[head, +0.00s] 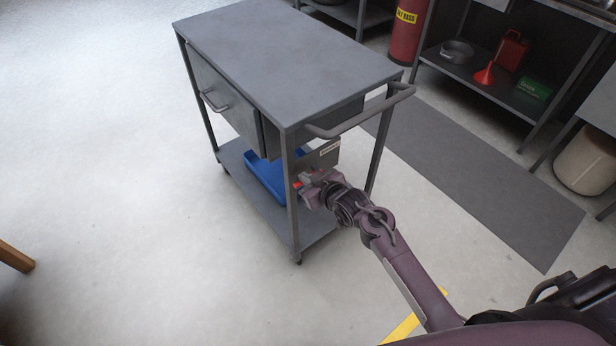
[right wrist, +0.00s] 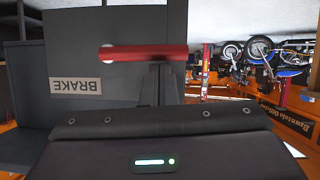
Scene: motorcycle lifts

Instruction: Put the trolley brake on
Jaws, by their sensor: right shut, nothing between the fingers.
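The grey trolley (head: 275,45) stands in the middle of the head view. A grey panel with a BRAKE label (head: 329,148) is on its near end, under the push handle. The label (right wrist: 76,86) shows upside down in the right wrist view. The red brake lever (right wrist: 145,52) with a pale tip lies across the picture there, at the ends of my fingers. My right gripper (head: 306,184) is shut and empty at the lever, beside the trolley's corner leg; I cannot tell whether it touches. In the head view only a bit of red shows. My left gripper is not in view.
A blue tray (head: 264,178) sits on the trolley's lower shelf. The push handle (head: 375,112) juts out above my right gripper. A dark mat (head: 480,180) lies to the right, before shelving with a red funnel (head: 485,75).

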